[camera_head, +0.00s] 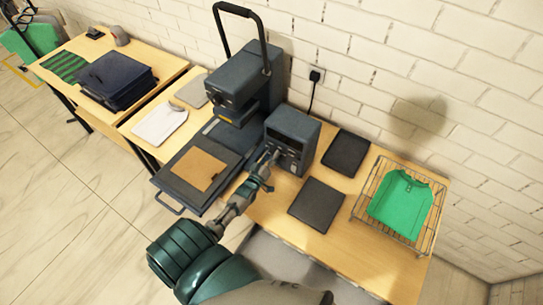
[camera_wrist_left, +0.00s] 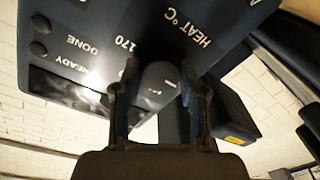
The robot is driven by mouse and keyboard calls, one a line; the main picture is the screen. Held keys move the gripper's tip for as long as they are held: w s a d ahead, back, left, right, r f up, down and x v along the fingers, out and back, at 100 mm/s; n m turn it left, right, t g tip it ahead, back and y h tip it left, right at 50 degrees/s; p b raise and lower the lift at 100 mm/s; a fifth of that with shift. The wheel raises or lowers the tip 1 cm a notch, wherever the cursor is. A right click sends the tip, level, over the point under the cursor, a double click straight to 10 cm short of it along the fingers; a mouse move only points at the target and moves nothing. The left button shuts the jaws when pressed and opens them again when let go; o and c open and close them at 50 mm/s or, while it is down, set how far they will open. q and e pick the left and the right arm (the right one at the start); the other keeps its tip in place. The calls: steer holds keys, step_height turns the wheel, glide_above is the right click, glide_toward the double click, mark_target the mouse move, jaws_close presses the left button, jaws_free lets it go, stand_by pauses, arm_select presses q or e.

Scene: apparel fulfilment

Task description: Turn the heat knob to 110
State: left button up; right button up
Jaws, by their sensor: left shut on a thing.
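The dark control box (camera_head: 298,127) stands on the table beside the heat press, its front panel facing me. My left gripper (camera_head: 267,166) is at the lower part of that panel. In the left wrist view the two fingers (camera_wrist_left: 159,68) are shut on the heat knob, below the "HEAT °C" label. The knob is dark and mostly lost in shadow between the fingertips. The panel (camera_wrist_left: 110,22) shows the marks "170", "READY" and "DONE". I cannot read the knob's pointer or its set value. My right gripper is not in view.
The heat press (camera_head: 238,82) with its tall handle stands left of the box; its lower plate (camera_head: 178,198) holds a brown sheet. Dark pads (camera_head: 317,203) lie to the right. A wire basket (camera_head: 388,236) holds a green shirt (camera_head: 401,203). A folded dark garment (camera_head: 117,78) lies far left.

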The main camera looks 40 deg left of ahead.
arm_select(q)
steer(key=shift+s+d+f, duration=0.1)
steer(key=shift+s+f, duration=0.05)
steer(key=shift+f, duration=0.25)
steer(key=o, duration=1.1)
steer(key=shift+o, duration=0.2)
steer(key=shift+r, duration=0.15)
steer(key=s+d, duration=0.2)
steer(key=s, duration=0.9)
steer(key=shift+s, duration=0.25)
steer(key=shift+a, duration=0.1)
